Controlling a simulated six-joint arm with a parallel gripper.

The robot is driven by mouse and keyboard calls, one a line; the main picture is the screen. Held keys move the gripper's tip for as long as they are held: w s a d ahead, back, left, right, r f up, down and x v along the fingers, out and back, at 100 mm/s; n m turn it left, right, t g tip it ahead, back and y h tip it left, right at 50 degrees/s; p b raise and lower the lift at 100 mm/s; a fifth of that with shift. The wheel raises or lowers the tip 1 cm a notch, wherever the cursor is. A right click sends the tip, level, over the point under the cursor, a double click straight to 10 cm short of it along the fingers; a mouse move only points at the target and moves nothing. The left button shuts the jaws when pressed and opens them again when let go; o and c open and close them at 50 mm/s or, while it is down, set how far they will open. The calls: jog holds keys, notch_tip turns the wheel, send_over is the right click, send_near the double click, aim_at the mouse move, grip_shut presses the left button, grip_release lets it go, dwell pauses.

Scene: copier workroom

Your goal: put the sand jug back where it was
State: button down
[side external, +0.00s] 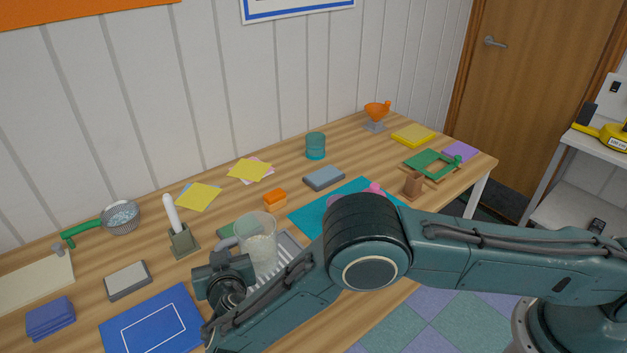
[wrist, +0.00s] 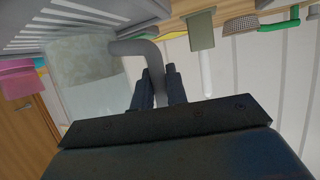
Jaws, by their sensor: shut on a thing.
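The sand jug (side external: 258,245) is a clear jug with pale contents and a grey handle, near the front middle of the table. In the wrist view the jug (wrist: 82,62) is at the upper left, with its bent grey handle (wrist: 135,47) running down between my fingers. My gripper (wrist: 158,88) is shut on that handle; in the side view my gripper (side external: 226,268) is at the jug's left. The jug looks upright. I cannot tell whether its base touches anything. My arm hides part of the area to its right.
A grey ribbed rack (side external: 288,248) is right beside the jug, partly hidden. A blue mat (side external: 155,325) lies front left and a teal mat (side external: 305,222) to the right. A holder with a white-handled tool (side external: 183,240), an orange block (side external: 275,199) and a grey-blue block (side external: 323,178) stand behind.

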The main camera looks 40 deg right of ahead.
jog(key=shift+f, duration=0.35)
jog(key=c, duration=1.3)
grip_release()
jog(key=v, duration=0.7)
jog(key=shift+s+a+r, duration=0.1)
jog(key=shift+s, duration=0.15)
